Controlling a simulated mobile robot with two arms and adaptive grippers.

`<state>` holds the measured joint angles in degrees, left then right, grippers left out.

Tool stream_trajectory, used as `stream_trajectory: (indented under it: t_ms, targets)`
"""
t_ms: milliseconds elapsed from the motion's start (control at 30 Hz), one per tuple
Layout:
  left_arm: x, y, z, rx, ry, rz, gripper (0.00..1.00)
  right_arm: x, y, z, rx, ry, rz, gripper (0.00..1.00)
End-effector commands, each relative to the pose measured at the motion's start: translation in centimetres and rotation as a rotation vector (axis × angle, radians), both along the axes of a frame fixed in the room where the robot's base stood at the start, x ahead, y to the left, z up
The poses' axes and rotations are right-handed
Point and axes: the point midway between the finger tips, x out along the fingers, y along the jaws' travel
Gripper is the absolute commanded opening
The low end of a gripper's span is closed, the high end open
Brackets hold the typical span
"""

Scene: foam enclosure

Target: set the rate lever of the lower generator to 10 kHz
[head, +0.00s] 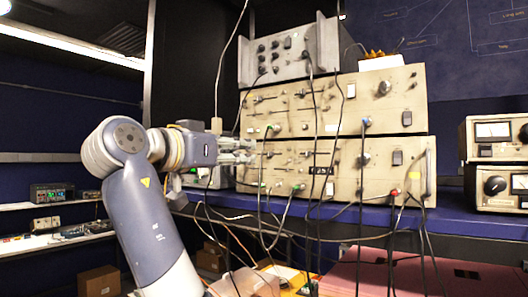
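The lower generator (412,183) is the beige panel at the bottom of the instrument stack, with knobs, small levers and plugged cables on its front. The fingers cover part of the panel's left side. I cannot tell whether they touch a lever or how far apart they are. The rate lever's setting and the scale marks are too small to read.
A similar upper generator (405,85) sits directly above, with a grey instrument (285,68) on top. Several cables hang in front of both panels. Other meters (497,138) stand at the right on the blue shelf (452,222). A pink board (420,275) lies below.

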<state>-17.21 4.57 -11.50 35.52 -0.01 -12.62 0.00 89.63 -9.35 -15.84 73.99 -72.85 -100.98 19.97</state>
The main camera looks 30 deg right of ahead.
Motion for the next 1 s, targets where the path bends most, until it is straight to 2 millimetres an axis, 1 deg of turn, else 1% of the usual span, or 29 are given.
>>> stream_trajectory:
  t_ms: [33, 300, 400, 500, 700, 933, 967, 1000]
  targets:
    - [0.0, 0.0, 0.7, 0.000, 0.000, 0.000, 0.40, 0.3, -0.8, 0.2, 0.001, 0.003, -0.003, 0.28]
    - [0.1, 0.0, 3.4, 0.000, -0.001, 0.000, 0.40, 2.3, -5.6, 0.4, 0.000, 0.004, -0.003, 0.28]
    - [0.1, 0.0, 4.2, 0.000, -0.001, 0.000, 0.40, 2.9, -7.1, 0.3, 0.000, 0.004, -0.002, 0.28]
    - [0.1, 0.0, 4.7, 0.001, -0.001, 0.000, 0.40, 3.4, -8.2, 0.2, -0.001, 0.005, -0.001, 0.28]
    - [0.1, 0.0, 5.1, 0.001, -0.001, 0.001, 0.40, 3.8, -9.1, 0.0, 0.000, 0.002, 0.001, 0.28]
    - [0.1, 0.0, 5.0, 0.001, -0.001, 0.001, 0.40, 3.8, -9.2, -0.1, 0.000, 0.002, 0.001, 0.28]
    - [0.1, 0.0, 5.0, 0.001, -0.001, 0.001, 0.40, 3.8, -9.2, -0.1, 0.000, 0.002, 0.001, 0.25]
    - [0.1, 0.0, 5.0, 0.001, -0.001, 0.001, 0.40, 3.8, -9.2, -0.1, 0.000, 0.002, 0.001, 0.16]
